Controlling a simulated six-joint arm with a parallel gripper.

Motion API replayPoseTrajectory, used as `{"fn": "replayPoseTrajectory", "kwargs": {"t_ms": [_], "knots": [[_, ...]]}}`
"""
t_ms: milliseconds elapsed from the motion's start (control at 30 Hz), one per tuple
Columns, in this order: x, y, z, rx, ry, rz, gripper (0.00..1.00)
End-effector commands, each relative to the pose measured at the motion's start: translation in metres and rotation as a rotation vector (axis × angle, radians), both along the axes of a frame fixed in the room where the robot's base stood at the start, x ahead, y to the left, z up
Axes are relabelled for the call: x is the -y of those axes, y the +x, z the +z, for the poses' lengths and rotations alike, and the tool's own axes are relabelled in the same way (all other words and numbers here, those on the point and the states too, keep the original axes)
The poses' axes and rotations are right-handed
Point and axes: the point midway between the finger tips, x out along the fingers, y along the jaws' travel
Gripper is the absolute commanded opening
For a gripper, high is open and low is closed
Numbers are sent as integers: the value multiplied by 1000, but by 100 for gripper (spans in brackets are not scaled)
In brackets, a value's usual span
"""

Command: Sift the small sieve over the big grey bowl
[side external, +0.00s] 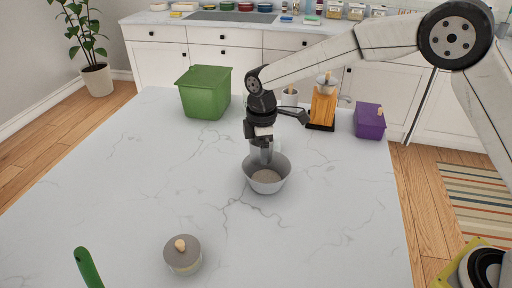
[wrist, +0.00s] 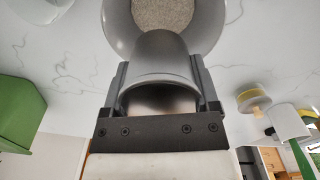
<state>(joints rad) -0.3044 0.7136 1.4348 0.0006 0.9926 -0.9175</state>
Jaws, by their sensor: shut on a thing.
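My gripper (side external: 262,143) points down over the big grey bowl (side external: 267,183) in the middle of the counter. In the wrist view my gripper (wrist: 160,85) is shut on a smooth grey cup-shaped thing, which I take for the small sieve (wrist: 161,58). Its wide, hollow end faces the wrist camera; any mesh is hidden. It overlaps the near rim of the bowl (wrist: 207,30) in that view. The side view shows its lower part over the bowl, but I cannot tell whether they touch. A grainy beige material lies in the bowl.
A green bin (side external: 204,96) stands at the back left. A wooden stand (side external: 323,106) and purple box (side external: 369,122) are at the back right. A lidded pot (side external: 182,258) and a green handle (side external: 88,268) are at the front. The counter around the bowl is clear.

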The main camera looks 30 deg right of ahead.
Motion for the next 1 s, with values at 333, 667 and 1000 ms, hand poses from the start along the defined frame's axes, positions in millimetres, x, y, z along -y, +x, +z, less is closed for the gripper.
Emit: {"fn": "replayPoseTrajectory", "kwargs": {"t_ms": [333,667,1000], "knots": [[8,-7,1,0,0,-1,15],[21,-19,1,1,1,0,15],[17,-15,0,0,0,0,15]]}}
